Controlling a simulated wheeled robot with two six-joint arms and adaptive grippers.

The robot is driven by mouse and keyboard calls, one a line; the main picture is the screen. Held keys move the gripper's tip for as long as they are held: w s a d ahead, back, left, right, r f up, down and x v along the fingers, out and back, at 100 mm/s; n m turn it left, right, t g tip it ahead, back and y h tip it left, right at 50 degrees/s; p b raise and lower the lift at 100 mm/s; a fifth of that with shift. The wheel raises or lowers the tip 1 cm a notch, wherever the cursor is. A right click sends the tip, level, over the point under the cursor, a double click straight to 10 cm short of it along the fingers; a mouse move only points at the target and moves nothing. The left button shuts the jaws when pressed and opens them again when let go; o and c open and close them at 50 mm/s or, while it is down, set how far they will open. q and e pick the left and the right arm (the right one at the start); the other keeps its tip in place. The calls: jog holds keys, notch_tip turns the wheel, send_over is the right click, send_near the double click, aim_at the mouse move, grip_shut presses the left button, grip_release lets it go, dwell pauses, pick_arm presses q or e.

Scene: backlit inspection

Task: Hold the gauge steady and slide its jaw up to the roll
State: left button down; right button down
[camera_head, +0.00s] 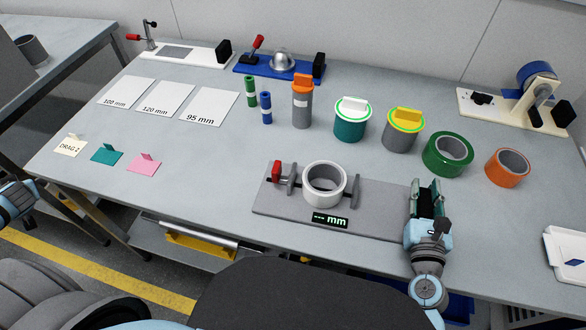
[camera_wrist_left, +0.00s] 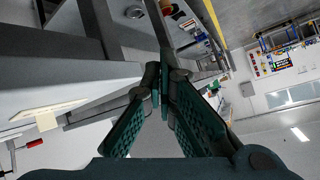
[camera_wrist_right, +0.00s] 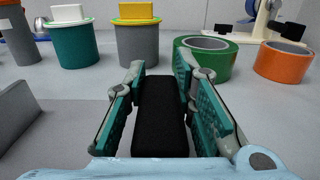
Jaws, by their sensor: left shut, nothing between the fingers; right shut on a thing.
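The gauge (camera_head: 385,221) is a grey plate at the front of the bench, with upright jaws, a red-topped piece (camera_head: 276,170) at its left end and a display (camera_head: 330,222) showing dashes and "mm". A white roll (camera_head: 325,201) sits between the left jaw (camera_head: 291,181) and the right jaw (camera_head: 356,190); a small gap shows on its left. My right gripper (camera_head: 427,190) is shut on a black block (camera_wrist_right: 160,112) at the gauge's right end. My left gripper (camera_wrist_left: 160,78) is shut and empty; in the head view only its arm shows, at the left edge.
Behind the gauge stand lidded canisters (camera_head: 350,122), a green roll (camera_head: 447,155) and an orange roll (camera_head: 507,168). Size cards (camera_head: 165,100) and small coloured cards (camera_head: 106,154) lie on the left. A white tray (camera_head: 566,255) is at the right edge.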

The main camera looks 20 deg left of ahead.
pick_arm(q)
jog(key=w+a+r+n+t+y, duration=0.1)
jog(key=w+r, duration=0.4)
jog(key=r, duration=0.3)
jog(key=w+a+r+t+y, duration=0.1)
jog(key=w+r+t, duration=0.1)
jog(key=w+r, duration=0.5)
jog(key=w+d+r+m+t+h, duration=0.3)
jog(key=w+d+m+t+h, duration=0.15)
jog(key=w+d, duration=0.25)
jog(key=w+d+f+m+t+h, duration=0.2)
jog(key=w+d+m+h, duration=0.1)
jog(key=d+m, duration=0.15)
jog(key=w+d+f+m+t+h, duration=0.2)
jog(key=d+m+t+h, duration=0.1)
jog(key=d, duration=0.3)
jog(key=m+g+h, duration=1.2)
jog(key=m+h, duration=0.6)
jog(key=m, duration=0.6)
send_near(277, 168)
jog(key=x, duration=0.5)
jog(key=shift+w+a+f, duration=0.1)
jog(key=shift+w, duration=0.2)
jog(key=shift+w+d, duration=0.1)
jog(key=shift+d, duration=0.15)
jog(key=shift+w+d, duration=0.1)
jog(key=shift+d, duration=2.3)
jog(key=shift+a+f, duration=0.1)
